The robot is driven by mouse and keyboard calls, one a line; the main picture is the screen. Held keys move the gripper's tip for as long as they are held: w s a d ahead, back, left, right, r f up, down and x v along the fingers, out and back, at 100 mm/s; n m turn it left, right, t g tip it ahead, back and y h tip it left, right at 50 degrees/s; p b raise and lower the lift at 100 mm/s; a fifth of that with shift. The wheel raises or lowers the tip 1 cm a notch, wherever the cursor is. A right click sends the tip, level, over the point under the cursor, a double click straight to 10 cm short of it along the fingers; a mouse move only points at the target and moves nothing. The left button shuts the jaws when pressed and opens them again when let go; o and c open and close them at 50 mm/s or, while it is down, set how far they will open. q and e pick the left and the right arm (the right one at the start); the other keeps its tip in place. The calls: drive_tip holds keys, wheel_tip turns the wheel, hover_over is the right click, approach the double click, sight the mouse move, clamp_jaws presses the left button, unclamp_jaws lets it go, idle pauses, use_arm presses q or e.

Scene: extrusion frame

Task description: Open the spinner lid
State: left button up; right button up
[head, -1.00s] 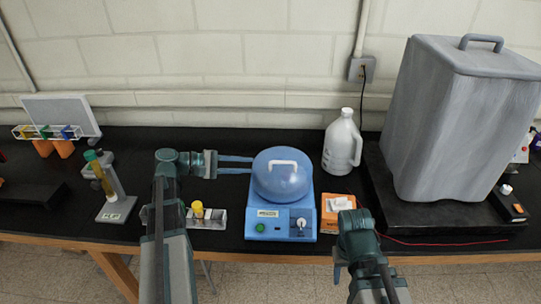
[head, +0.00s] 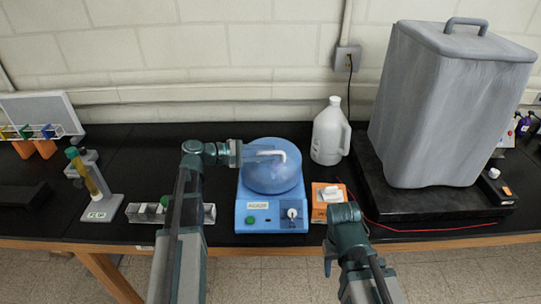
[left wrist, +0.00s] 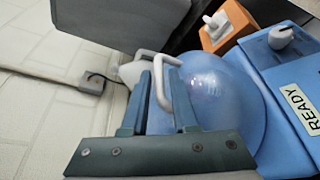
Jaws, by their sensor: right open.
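The blue spinner (head: 265,225) stands near the table's front edge, with its round translucent blue lid (head: 282,180) down. The lid has a white bar handle (head: 292,152). My left gripper (head: 268,154) reaches in from the left over the lid to the handle. In the left wrist view, the fingers of my left gripper (left wrist: 154,75) lie on either side of the white handle (left wrist: 160,92), above the lid (left wrist: 215,95). I cannot tell whether they press on it. My right gripper (head: 327,260) is open and empty in front of the table, right of the spinner.
An orange box (head: 328,196) stands close to the spinner's right side. A white jug (head: 329,135) is behind it, and a large grey container (head: 440,110) stands further right. A small rack (head: 146,212) and a tube stand (head: 97,195) are at left.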

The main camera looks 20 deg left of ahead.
use_arm(q)
drive_tip(key=shift+x, duration=0.85)
clamp_jaws()
idle(0.9)
